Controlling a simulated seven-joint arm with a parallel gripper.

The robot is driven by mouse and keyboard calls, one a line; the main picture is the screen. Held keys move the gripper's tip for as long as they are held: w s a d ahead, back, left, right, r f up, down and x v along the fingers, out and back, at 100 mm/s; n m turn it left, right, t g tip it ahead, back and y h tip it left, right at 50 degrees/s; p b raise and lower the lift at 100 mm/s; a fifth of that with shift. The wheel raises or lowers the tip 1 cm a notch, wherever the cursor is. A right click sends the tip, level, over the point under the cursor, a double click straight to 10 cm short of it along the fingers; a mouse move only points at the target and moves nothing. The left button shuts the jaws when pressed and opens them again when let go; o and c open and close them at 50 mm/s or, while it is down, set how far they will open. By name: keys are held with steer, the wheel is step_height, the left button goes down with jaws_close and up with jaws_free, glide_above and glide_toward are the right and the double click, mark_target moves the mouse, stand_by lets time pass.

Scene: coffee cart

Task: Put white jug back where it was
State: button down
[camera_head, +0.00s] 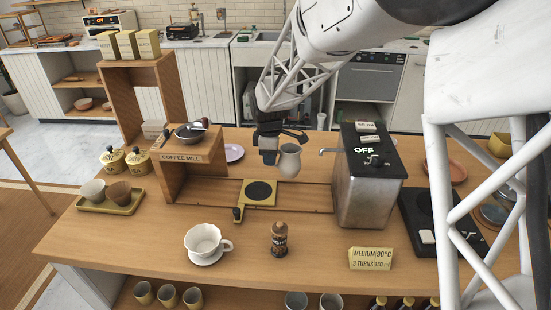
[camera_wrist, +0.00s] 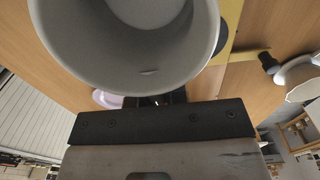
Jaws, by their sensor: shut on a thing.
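The white jug (camera_head: 289,162) is held up above the table, left of the steel boiler box. My gripper (camera_head: 279,148) is shut on it from its left side in the head view. In the wrist view the jug (camera_wrist: 140,40) fills the top middle, with its open mouth and inner wall showing. It looks empty where I can see inside. The jug looks roughly upright. The gripper's fingertips are mostly hidden by the jug in the wrist view.
The boiler (camera_head: 368,185) with its spout stands close right of the jug. A yellow scale board (camera_head: 258,202) with a black disc lies below. The coffee mill stand (camera_head: 168,180) is left. A white cup (camera_head: 203,240) and brown jar (camera_head: 279,239) stand in front. Bare wood lies between.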

steer(key=w+a, duration=0.2)
steer(key=w, duration=0.5)
steer(key=w+a+f, duration=0.1)
steer(key=w+a, duration=0.2)
steer(key=w, duration=0.5)
steer(key=shift+a+f, duration=0.2)
steer(key=shift+a, duration=0.1)
steer(key=shift+f, duration=0.15)
steer(key=shift+f, duration=1.65)
steer(key=shift+f, duration=0.1)
steer(key=c, duration=1.1)
jaws_free()
steer(key=shift+c, duration=0.2)
step_height(320, 180, up, 12)
